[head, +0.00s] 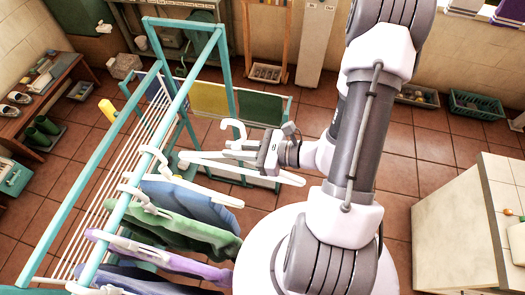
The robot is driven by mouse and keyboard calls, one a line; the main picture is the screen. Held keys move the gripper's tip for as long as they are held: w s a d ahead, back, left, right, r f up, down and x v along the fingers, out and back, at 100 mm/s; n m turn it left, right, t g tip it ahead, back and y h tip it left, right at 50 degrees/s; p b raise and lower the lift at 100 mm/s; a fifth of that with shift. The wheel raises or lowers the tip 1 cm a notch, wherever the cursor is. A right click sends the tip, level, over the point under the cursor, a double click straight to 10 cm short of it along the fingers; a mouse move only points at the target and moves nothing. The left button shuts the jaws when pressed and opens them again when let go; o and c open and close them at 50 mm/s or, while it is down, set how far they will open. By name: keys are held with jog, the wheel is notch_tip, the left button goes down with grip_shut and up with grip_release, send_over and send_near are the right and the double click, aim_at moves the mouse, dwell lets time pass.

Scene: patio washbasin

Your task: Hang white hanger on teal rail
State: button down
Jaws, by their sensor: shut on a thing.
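My gripper (262,153) is shut on a white hanger (208,160), holding it in the air. The hanger's hook (233,128) points up and stands to the right of the teal rail (188,86), apart from it in the picture. The hanger's arms spread left and right of my gripper, and it carries no garment. The teal rail is the right top bar of a drying rack. Its near part bears several white hangers with blue (200,203), green (180,222) and purple (170,258) garments. The upper stretch of the rail is bare.
The rack's teal upright (229,88) and a low panel frame with yellow (209,98) and green (260,107) panels stand behind the hanger. A white cabinet (460,230) is at the right. A wooden bench (45,95) with shoes is at the left. Tiled floor is open between.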

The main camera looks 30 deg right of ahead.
jog(key=x, duration=0.4)
jog(key=r+b+x, duration=0.1)
jog(key=x, duration=0.3)
jog(key=r+x, duration=0.1)
jog(key=x, duration=0.3)
jog(key=shift+w+a+r, duration=0.15)
jog(key=shift+w+a, duration=0.2)
jog(key=shift+a, duration=0.1)
jog(key=shift+w+a, duration=0.3)
jog(key=shift+r+x, duration=0.25)
jog(key=shift+x, duration=0.75)
jog(key=shift+r+x, duration=0.25)
jog(key=shift+x, duration=0.8)
jog(key=shift+f+b, duration=0.15)
jog(key=shift+b, duration=0.2)
